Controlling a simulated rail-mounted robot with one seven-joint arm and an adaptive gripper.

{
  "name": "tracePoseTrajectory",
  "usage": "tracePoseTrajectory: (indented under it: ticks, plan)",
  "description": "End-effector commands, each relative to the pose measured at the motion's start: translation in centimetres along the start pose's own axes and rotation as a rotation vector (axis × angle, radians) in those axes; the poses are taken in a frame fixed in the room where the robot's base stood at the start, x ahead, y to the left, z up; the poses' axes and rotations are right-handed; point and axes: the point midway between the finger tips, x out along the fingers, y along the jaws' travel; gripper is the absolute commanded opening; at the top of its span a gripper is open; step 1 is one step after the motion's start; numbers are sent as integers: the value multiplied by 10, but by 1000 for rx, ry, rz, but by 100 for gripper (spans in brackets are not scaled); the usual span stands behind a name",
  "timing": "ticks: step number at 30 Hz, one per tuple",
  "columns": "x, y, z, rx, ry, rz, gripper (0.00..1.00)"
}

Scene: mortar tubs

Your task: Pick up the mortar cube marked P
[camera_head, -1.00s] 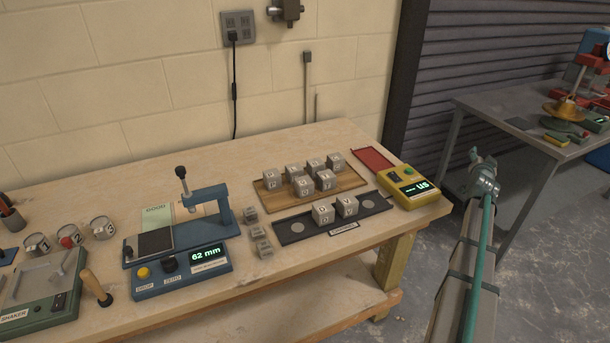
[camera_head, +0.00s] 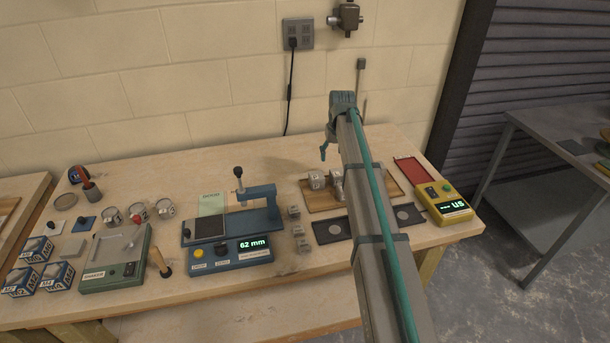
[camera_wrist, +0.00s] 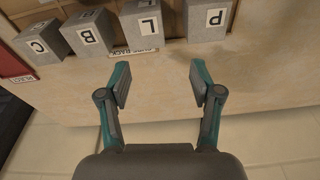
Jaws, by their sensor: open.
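The cube marked P (camera_wrist: 206,18) is a grey block at the top right of the wrist view, its letter upside down and its top edge cut off. My gripper (camera_wrist: 160,83) is open and empty, its teal and grey fingers apart. The P cube is ahead of the right finger, not between the fingers. In the head view my arm covers much of the wooden rack (camera_head: 393,180) and most of its cubes.
Cubes marked L (camera_wrist: 142,25), B (camera_wrist: 87,33) and C (camera_wrist: 40,44) stand beside P. A red tray (camera_head: 409,171), yellow device (camera_head: 443,202), dark tray (camera_head: 331,231) and blue gauge (camera_head: 228,254) surround the rack. Small cubes (camera_head: 301,246) lie nearby.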

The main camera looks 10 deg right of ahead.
Motion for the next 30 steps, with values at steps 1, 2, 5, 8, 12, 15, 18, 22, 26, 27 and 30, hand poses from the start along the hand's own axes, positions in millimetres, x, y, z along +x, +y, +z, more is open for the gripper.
tracePoseTrajectory:
  ticks: [1, 2, 5, 8, 12, 15, 18, 22, 26, 27, 30]
  plan:
    - [-11, -19, 3, -31, -50, 3, 65]
    - [-14, -27, 6, -44, -76, 4, 65]
    - [-20, -44, 15, -73, -135, 9, 65]
    - [-19, -49, 19, -84, -160, 12, 65]
    - [-5, -49, 23, -84, -164, 11, 65]
    - [9, -49, 25, -83, -164, 11, 65]
    - [22, -49, 26, -83, -162, 10, 65]
    - [32, -48, 28, -83, -161, 10, 65]
    - [37, -48, 27, -82, -160, 10, 65]
    - [39, -48, 27, -82, -160, 10, 65]
    - [48, -48, 27, -82, -162, 10, 65]
